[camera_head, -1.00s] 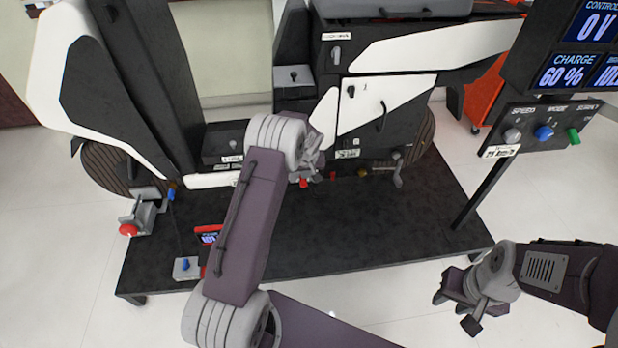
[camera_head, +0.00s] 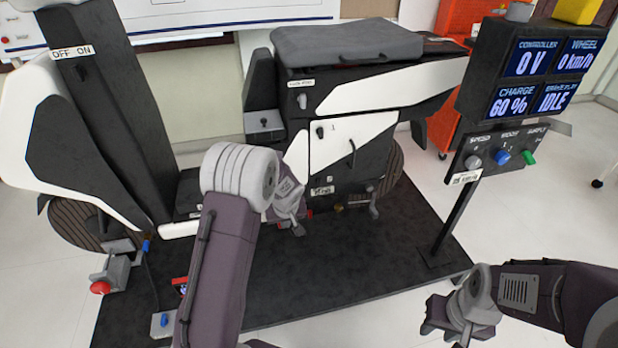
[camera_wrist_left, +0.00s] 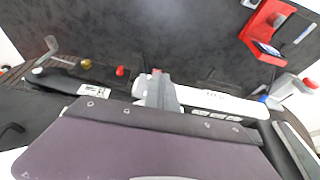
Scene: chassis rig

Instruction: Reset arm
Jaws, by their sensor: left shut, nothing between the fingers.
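My left arm comes up through the middle of the head view. Its left gripper (camera_head: 291,215) is in front of the lower body of the scooter-like chassis, over the black platform. In the left wrist view its grey fingers (camera_wrist_left: 158,88) are together with nothing between them. My right gripper (camera_head: 457,322) is at the lower right, over the pale floor just off the platform's corner. I cannot tell whether its fingers are apart.
The scooter-like chassis (camera_head: 350,142) stands on the black platform (camera_head: 340,270). A panel of displays and knobs (camera_head: 495,157) stands on a post at right. A red-knobbed device (camera_head: 110,274) is at left. An orange cabinet (camera_head: 440,115) stands behind.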

